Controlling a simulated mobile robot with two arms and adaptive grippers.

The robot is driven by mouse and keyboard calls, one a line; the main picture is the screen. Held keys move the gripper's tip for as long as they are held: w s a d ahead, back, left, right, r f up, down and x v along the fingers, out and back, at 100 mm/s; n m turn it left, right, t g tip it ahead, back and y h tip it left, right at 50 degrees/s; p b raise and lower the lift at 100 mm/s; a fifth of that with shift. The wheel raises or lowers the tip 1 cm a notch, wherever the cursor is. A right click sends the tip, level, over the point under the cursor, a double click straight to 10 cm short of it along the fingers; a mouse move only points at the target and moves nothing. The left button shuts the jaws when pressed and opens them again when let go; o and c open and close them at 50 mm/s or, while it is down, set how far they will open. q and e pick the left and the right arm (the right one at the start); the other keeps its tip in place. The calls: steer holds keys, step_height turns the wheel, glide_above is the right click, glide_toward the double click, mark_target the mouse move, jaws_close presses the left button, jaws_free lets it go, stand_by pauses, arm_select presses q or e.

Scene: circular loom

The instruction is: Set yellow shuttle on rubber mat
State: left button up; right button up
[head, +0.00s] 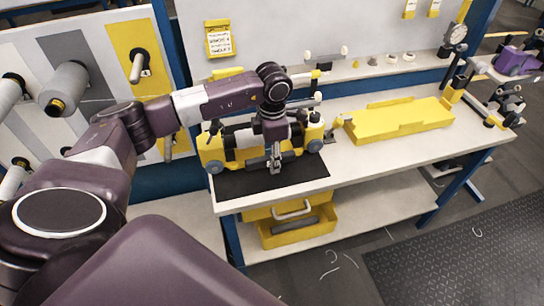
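The yellow shuttle (210,151) has grey wheels at its ends and stands at the back of the black rubber mat (302,172) on the workbench. Its lower edge overlaps the mat's far part in the picture; whether it rests there or hangs just above, I cannot tell. My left gripper (275,168) points down at the shuttle's middle, in front of its body. The wrist and gripper hide part of the shuttle, and the fingers are too small to tell open from shut or any grip. My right gripper is not in view.
A long yellow tray (402,119) lies on the bench right of the shuttle. A dial gauge stand (456,36) rises at the right end. A shelf with small parts runs behind. A yellow drawer (297,228) hangs below. Bare bench top (365,160) lies right of the mat.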

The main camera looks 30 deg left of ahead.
arm_select(q)
step_height(320, 180, up, 12)
stand_by(0.5)
steer(key=shift+s+d, duration=0.1)
